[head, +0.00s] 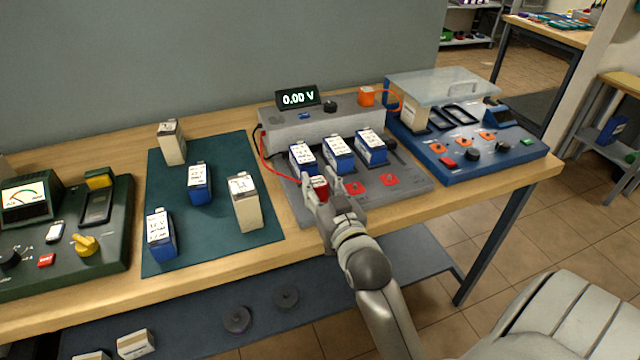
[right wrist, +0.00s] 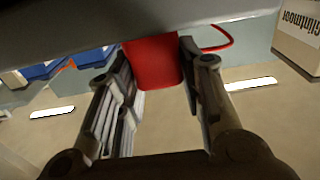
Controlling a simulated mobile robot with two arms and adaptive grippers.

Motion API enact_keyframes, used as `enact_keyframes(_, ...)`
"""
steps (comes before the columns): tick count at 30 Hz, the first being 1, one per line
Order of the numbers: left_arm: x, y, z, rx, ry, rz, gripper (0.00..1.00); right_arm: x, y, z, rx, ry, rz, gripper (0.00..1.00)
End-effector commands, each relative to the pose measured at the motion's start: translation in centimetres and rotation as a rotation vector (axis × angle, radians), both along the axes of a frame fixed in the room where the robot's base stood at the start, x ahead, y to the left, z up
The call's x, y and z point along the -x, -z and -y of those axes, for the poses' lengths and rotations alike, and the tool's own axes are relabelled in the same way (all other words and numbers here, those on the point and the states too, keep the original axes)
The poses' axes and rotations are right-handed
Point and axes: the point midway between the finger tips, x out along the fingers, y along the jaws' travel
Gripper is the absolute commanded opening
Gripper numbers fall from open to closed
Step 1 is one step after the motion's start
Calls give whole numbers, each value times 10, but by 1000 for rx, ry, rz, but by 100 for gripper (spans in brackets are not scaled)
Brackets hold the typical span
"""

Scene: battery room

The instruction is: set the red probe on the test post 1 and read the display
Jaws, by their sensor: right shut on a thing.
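The red probe (head: 318,187) is held between the fingers of my right gripper (head: 322,182), over the front left of the grey tester (head: 415,187). The right wrist view shows the red probe (right wrist: 152,64) between the two fingers (right wrist: 160,85). A red cable (head: 266,160) loops from the probe to the tester's left side. The display (head: 297,97) on top reads 0.00 V. Orange-red squares (head: 390,180) lie on the tester's front to the right of the gripper. I cannot tell which post is number 1, or whether the probe touches one. My left gripper is not in view.
Three blue batteries (head: 339,152) stand on the tester just behind the gripper. A green mat (head: 215,238) with blue and cream batteries lies left. A blue device (head: 500,165) with a clear lid stands right, a green meter panel (head: 115,230) far left.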

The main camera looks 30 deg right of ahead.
Motion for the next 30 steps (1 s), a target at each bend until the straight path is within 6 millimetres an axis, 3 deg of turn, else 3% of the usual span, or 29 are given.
enact_keyframes(9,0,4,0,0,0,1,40,0,7,0,0,0,0,11)
enact_keyframes(10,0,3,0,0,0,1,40,0,6,0,0,0,1,39)
enact_keyframes(12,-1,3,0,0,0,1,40,0,6,0,0,0,0,44)
enact_keyframes(22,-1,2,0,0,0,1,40,3,6,-1,0,0,-1,44)
enact_keyframes(30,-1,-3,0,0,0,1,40,23,6,-6,-1,0,-2,44)
